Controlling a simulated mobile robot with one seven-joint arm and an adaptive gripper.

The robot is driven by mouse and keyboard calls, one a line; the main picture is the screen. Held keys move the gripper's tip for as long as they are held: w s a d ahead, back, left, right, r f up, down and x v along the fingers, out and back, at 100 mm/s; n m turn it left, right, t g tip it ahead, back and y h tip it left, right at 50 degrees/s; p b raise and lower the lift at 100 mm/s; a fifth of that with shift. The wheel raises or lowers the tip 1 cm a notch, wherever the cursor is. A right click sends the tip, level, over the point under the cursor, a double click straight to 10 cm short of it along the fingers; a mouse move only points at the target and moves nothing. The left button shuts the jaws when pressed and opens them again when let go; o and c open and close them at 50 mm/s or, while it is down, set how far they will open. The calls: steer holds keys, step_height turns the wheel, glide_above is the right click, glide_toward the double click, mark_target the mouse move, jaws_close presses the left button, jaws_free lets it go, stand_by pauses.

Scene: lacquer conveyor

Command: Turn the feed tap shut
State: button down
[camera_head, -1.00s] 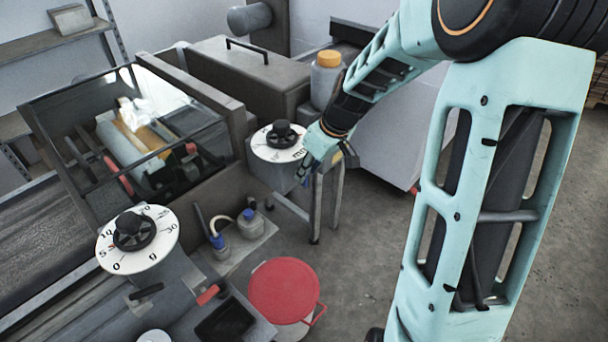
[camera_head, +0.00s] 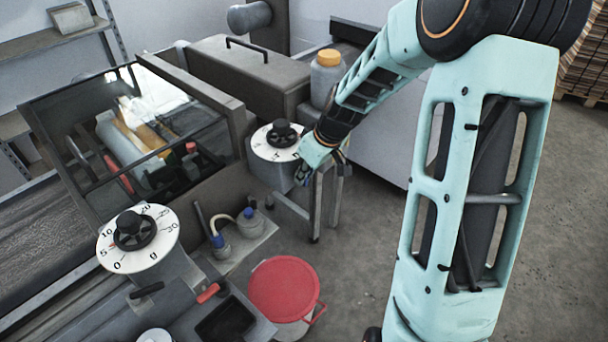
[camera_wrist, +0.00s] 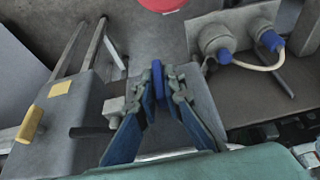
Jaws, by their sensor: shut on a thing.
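My gripper (camera_wrist: 160,92) has its two blue fingers drawn together on a narrow blue piece (camera_wrist: 158,76), which looks like the handle of the feed tap. A small grey fitting (camera_wrist: 112,108) and a black stub (camera_wrist: 90,132) beside the left finger may belong to the tap; I cannot tell how they join. In the head view my gripper (camera_head: 304,172) is at the right side of the far dial housing (camera_head: 266,177), below its white dial. The tap is largely hidden there by my gripper and wrist, so its angle cannot be read.
The near dial (camera_head: 117,257) stands at the front left. A glazed machine box (camera_head: 60,110) lies behind it. An orange-capped jar (camera_head: 326,80) is close behind my wrist. Open floor lies at right.

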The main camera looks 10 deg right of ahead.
stand_by(0.3)
steer(key=g+y, duration=0.1)
steer(key=y, duration=0.1)
steer(key=m+g+y, duration=0.1)
steer(key=shift+w+d+f+g+y+p, duration=0.1)
steer(key=shift+w+d+g+y+p, duration=0.05)
steer(key=shift+g+y+p, duration=0.2)
steer(key=g+y, duration=0.1)
steer(key=y, duration=0.1)
steer(key=m+g+y+b, duration=0.1)
steer(key=shift+f+y, duration=0.2)
steer(key=shift+y, duration=0.15)
steer(key=m+g+y+b, duration=0.1)
steer(key=y+b, duration=0.2)
steer(key=m+g+y+b, duration=0.1)
steer(key=g+y+b, duration=0.1)
steer(key=y+b, duration=0.2)
steer(key=shift+d+f, duration=0.1)
steer(key=shift+m+y+b, duration=0.3)
steer(key=shift+b, duration=0.05)
steer(key=c, duration=2)
jaws_free()
steer(key=shift+g, duration=0.25)
steer(key=shift+c, duration=0.2)
